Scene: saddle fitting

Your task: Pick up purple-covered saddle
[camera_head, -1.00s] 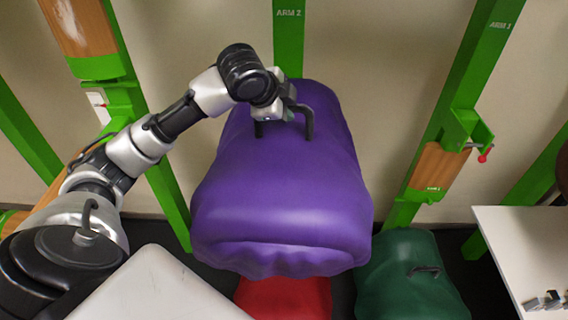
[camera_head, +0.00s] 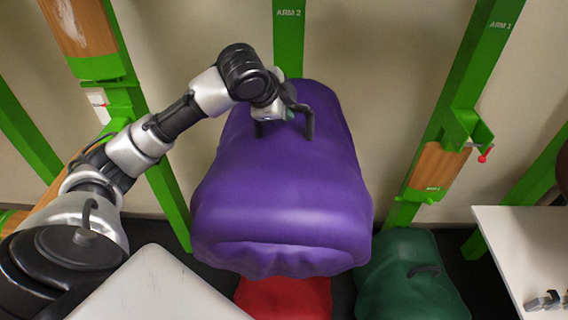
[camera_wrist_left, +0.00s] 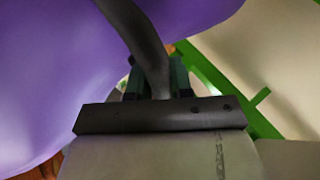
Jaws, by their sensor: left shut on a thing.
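The purple-covered saddle (camera_head: 285,195) fills the middle of the head view, in front of the green post marked ARM 2. A dark handle (camera_head: 309,122) stands up from the top of its cover. My left gripper (camera_head: 278,112) is at that handle, at the upper part of the saddle, and is shut on it. In the left wrist view the dark handle (camera_wrist_left: 145,45) runs down between the fingers of my left gripper (camera_wrist_left: 155,80), with the purple cover (camera_wrist_left: 60,80) beside it. What bears the saddle's weight is hidden.
A red covered thing (camera_head: 285,297) lies low beneath the saddle. A green covered thing (camera_head: 410,285) with a dark handle lies to its right. Green posts (camera_head: 285,40) stand along the wall. A white table (camera_head: 515,245) is at the right edge.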

